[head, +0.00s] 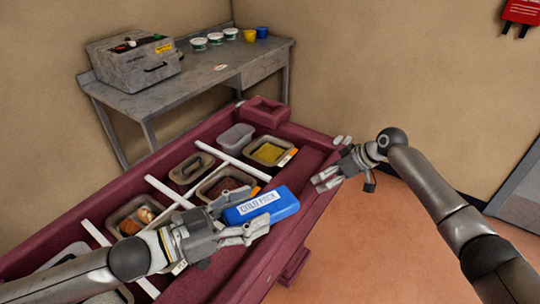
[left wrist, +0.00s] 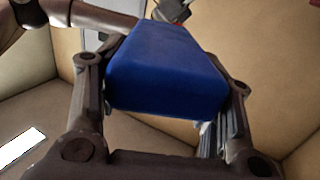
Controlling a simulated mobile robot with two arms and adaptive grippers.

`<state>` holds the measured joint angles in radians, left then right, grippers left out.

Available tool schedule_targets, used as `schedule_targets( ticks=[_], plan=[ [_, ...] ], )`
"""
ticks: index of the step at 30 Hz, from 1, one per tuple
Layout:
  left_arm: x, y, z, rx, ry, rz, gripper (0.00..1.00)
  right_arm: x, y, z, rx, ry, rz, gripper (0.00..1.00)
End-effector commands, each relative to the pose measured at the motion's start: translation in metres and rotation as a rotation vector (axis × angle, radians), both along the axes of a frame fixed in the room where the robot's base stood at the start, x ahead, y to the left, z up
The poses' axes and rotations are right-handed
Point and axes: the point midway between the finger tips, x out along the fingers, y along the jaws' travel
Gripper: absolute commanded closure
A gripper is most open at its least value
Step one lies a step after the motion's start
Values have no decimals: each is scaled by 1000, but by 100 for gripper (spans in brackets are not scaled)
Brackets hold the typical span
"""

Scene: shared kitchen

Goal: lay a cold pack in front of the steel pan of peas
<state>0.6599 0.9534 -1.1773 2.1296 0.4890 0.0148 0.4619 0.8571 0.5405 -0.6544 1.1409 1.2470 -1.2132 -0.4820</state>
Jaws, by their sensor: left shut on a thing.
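A blue cold pack (head: 275,206) with a white "COLD PACK" label is held in my left gripper (head: 246,210), above the near rim of the maroon food counter. In the left wrist view the blue cold pack (left wrist: 165,70) fills the space between the two fingers. My right gripper (head: 334,165) is open and empty, just off the counter's right end. I cannot pick out peas in any pan; my left arm covers part of the near-left pans.
The maroon counter (head: 318,158) holds several pans split by white dividers, including one with yellow food (head: 269,152) and one with reddish food (head: 222,186). A grey table (head: 225,72) behind carries a metal box (head: 135,62) and tubs. Orange floor lies open at right.

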Motion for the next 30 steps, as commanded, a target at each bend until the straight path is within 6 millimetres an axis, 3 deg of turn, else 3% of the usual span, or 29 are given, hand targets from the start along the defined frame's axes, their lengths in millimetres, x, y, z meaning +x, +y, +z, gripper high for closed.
schedule_targets(
  ticks=[1,6,12,15,19,24,30],
  plan=[
    [0,0,1,-2,-2,-1,77,1,19,30,-1,-23,73,16],
    [0,0,1,-2,-2,-1,77,-19,87,100,-46,-65,338,16],
    [0,0,1,-2,-2,-1,77,-64,150,164,-165,-105,655,16],
    [0,0,1,-2,-2,-1,77,-91,171,189,-249,-113,807,16],
    [0,0,1,-2,-2,-1,77,-127,187,215,-378,-114,992,16],
    [0,0,1,-2,-2,-1,77,-165,190,236,-541,-90,1176,16],
    [0,0,1,-2,-2,-1,77,-188,186,247,-662,-60,1286,16]
  ],
)
